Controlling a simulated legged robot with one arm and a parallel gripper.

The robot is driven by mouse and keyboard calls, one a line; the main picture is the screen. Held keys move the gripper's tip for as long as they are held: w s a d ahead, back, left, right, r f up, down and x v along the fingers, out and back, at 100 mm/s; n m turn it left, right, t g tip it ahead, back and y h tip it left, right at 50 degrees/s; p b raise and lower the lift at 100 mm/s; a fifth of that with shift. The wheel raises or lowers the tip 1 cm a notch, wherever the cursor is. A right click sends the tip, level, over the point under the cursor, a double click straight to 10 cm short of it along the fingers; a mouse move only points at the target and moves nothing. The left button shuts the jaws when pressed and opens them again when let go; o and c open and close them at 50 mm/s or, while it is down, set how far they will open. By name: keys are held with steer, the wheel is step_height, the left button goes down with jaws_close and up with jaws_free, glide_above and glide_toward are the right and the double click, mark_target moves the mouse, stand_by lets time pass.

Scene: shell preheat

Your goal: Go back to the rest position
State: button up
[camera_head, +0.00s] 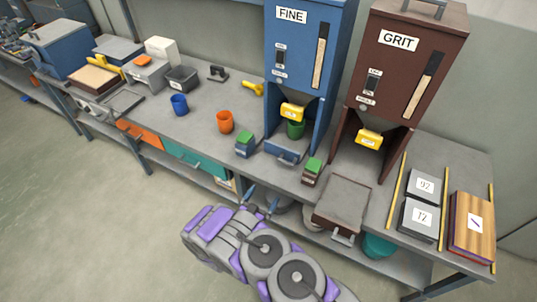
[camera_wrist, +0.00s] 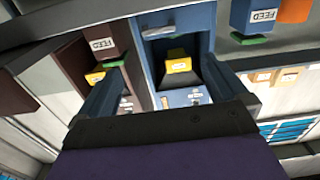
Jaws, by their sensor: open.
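My gripper (camera_head: 261,200) is low in front of the bench edge in the head view, below the blue FINE dispenser (camera_head: 298,75). Its two fingers are spread apart in the wrist view (camera_wrist: 166,72), with nothing between them. My arm is folded, its purple and grey links stretched across the lower middle of the head view. The gripper is apart from the bench things.
The bench (camera_head: 200,124) runs along the wall. The brown GRIT dispenser (camera_head: 398,95) stands right of the blue one. A green cup (camera_head: 295,130) is under the blue dispenser's yellow spout. Orange (camera_head: 225,122) and blue (camera_head: 179,105) cups stand left. The lower-left floor is clear.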

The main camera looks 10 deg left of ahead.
steer(key=w+a+r+g+y, duration=0.2)
steer(key=w+r+g+y, duration=0.2)
steer(key=w+r, duration=0.6)
steer(key=s+d+r+n+g+y, duration=0.1)
steer(key=s+d+r+g+y, duration=0.15)
steer(key=r, duration=0.35)
steer(key=s+d+r+g+y, duration=0.1)
steer(key=d+r+g, duration=0.15)
steer(key=r, duration=0.45)
steer(key=s+d+r+n+g, duration=0.1)
steer(key=s+d+r+g, duration=0.2)
steer(key=s, duration=1.1)
steer(key=s+d+r+n+g+h, duration=0.1)
steer(key=s+d+r+g, duration=0.2)
steer(key=s+d+r, duration=0.4)
steer(key=s+d+r+n+g, duration=0.1)
steer(key=s+d+r+g, duration=0.2)
steer(key=s+d, duration=0.8)
steer(key=s+r, duration=0.2)
steer(key=s, duration=0.8)
steer(key=shift+s+d+g, duration=0.2)
steer(key=shift+s+g, duration=0.2)
